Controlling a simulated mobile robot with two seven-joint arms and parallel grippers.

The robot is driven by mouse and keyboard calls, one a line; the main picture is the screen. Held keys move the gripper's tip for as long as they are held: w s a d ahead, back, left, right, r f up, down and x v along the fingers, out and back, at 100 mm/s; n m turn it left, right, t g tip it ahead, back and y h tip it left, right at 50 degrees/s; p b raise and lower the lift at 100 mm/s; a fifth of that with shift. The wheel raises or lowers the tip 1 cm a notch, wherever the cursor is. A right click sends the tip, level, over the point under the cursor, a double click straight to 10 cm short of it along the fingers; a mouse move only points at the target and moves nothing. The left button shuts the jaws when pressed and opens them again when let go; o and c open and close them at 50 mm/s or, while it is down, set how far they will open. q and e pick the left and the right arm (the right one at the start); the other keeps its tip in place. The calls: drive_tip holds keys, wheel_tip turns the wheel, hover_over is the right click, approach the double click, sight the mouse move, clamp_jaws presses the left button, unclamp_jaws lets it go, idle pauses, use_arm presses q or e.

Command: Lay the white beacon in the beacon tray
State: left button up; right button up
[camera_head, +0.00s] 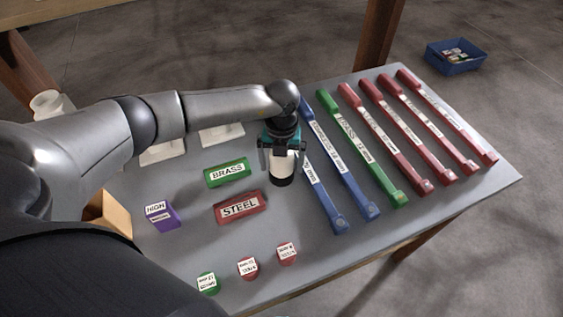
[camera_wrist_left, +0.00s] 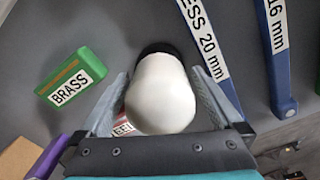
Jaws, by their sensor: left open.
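The white beacon (camera_head: 283,168), a white rounded body with a black end, stands on the table beside the blue bars. In the left wrist view the beacon (camera_wrist_left: 160,95) lies between the fingers of my left gripper (camera_wrist_left: 162,78), which are open on either side of it. In the head view my left gripper (camera_head: 282,150) is right over the beacon's upper part. I cannot tell whether the fingers touch it. Two pale trays, one left (camera_head: 162,152) and one right (camera_head: 222,134), are partly hidden by my left arm; I cannot tell which is the beacon tray. My right gripper is not seen.
A green BRASS block (camera_head: 228,174) and red STEEL block (camera_head: 240,206) lie left of the beacon. Long blue, green and red bars fill the table's right side. A purple block (camera_head: 162,215) and several small labelled pieces are nearer. A blue bin (camera_head: 455,58) is beyond the table.

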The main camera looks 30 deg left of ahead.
use_arm(q)
drive_tip(key=shift+c, duration=0.2)
drive_tip(key=c, duration=1.4)
drive_tip(key=shift+r, duration=0.1)
drive_tip(key=shift+r, duration=0.1)
